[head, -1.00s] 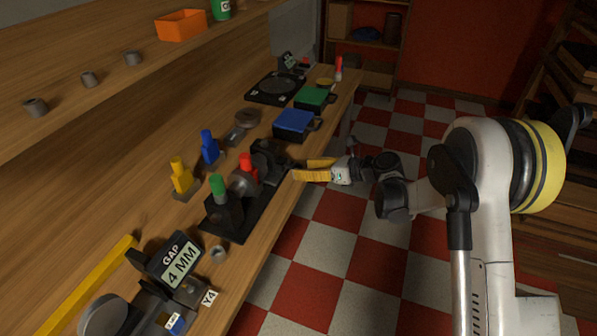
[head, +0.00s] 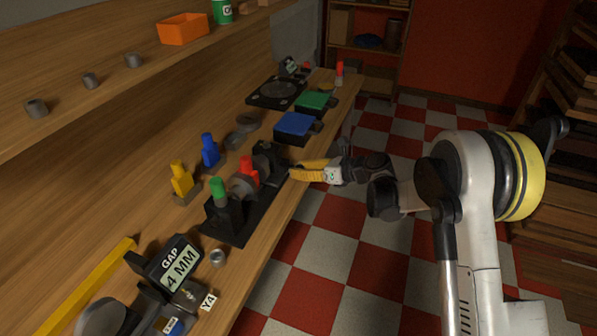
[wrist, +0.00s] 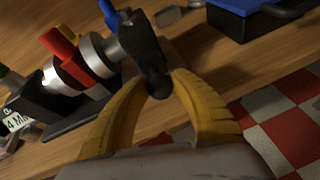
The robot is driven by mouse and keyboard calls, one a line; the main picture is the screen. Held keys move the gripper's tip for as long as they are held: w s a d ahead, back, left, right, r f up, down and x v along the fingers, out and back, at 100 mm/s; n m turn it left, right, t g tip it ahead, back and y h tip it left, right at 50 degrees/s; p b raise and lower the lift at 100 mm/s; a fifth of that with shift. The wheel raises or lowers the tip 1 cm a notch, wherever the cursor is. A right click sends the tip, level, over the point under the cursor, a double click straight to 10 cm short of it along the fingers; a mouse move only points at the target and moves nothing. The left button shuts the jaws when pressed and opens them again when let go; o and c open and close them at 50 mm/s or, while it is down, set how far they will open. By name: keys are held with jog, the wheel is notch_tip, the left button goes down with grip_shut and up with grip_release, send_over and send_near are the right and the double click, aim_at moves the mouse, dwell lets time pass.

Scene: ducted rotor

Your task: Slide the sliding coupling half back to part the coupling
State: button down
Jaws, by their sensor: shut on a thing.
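The coupling stands on a black base on the bench, with silver round parts on either side of a red piece (wrist: 62,48). In the wrist view one silver part (wrist: 66,76) is left of the red piece and another silver part (wrist: 98,54) is right of it, beside a dark upright block (wrist: 141,40). I cannot tell whether the halves touch. A dark round knob (wrist: 157,86) sticks out from the block toward me. My gripper (head: 292,169) has its yellow fingers closed around this knob. The fingers partly hide its sides.
A display (head: 176,263) reads GAP 4 MM. A green-topped piece (head: 218,189) stands at the near end of the base. Blue (head: 209,151) and yellow (head: 181,180) pieces stand behind. A blue-topped box (head: 295,124) lies beyond the coupling. The floor side is open.

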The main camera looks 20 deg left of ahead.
aim_at(289, 163)
jog(key=w, duration=0.3)
jog(key=shift+d, duration=0.15)
jog(key=shift+r, duration=0.1)
jog(key=c, duration=1)
grip_release()
jog(key=shift+c, duration=0.2)
jog(key=shift+d, duration=0.1)
jog(key=v, duration=1.2)
